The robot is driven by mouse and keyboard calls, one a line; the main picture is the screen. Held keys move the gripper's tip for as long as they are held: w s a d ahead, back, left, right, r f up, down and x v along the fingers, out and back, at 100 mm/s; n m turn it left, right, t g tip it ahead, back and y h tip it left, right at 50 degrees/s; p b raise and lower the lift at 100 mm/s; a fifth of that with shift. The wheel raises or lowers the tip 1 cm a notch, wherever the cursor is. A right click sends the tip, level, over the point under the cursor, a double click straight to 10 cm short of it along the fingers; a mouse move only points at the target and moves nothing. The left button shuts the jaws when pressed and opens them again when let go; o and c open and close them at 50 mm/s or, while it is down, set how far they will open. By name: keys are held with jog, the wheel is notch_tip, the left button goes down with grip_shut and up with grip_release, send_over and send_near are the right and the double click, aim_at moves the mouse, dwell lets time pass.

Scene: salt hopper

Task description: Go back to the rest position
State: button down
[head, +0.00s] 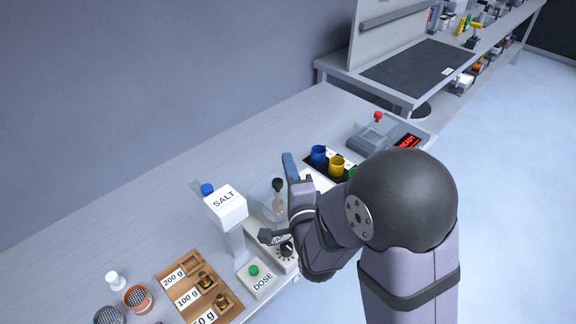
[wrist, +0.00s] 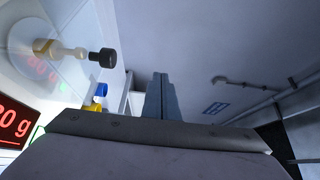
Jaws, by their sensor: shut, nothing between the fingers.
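My gripper (head: 289,163) is raised over the bench in the head view, its blue-grey fingers pointing up. In the wrist view its fingers (wrist: 162,97) are together with nothing between them. The white salt hopper (head: 226,205) stands to its left, apart from it. The DOSE box (head: 262,280) with its green button is below the hopper. A clear dish with a dark-topped piece (head: 277,190) stands just left of my gripper. My forearm hides part of the bench behind it.
A wooden tray (head: 232,306) holds brass weights at the front left. Blue and yellow cups (head: 336,163) sit in a black rack on the right. A device with a red READY display (head: 407,141) stands beyond. The left back of the bench is clear.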

jog(key=shift+d+r+p, duration=0.1)
jog(key=shift+r+p, duration=0.5)
jog(key=shift+r, duration=0.35)
jog(key=d+f+g+h+b, duration=0.1)
jog(key=d+f+g, duration=0.1)
jog(key=f, duration=0.2)
jog(key=s+d+f+g+h+b, duration=0.1)
jog(key=d+f+g, duration=0.1)
jog(key=d+f, duration=0.1)
jog(key=s+d+f+n+g+h+b, duration=0.1)
jog(key=d+f+g, duration=0.1)
jog(key=f, duration=0.3)
jog(key=shift+s+d+f, duration=0.25)
jog(key=shift+d+f, duration=0.05)
jog(key=shift+d, duration=0.35)
jog(key=s+d+n+g+p, duration=0.1)
jog(key=s+d+n+g, duration=0.2)
jog(key=s, duration=0.7)
jog(key=s+d+f+n+g+h+p, duration=0.1)
jog(key=s+d+n+g, duration=0.3)
jog(key=s+n+g, duration=0.4)
jog(key=s+n+p, duration=0.1)
jog(key=s+n, duration=0.2)
jog(key=shift+s+f+n+g, duration=0.15)
jog(key=shift+s+n+g, duration=0.15)
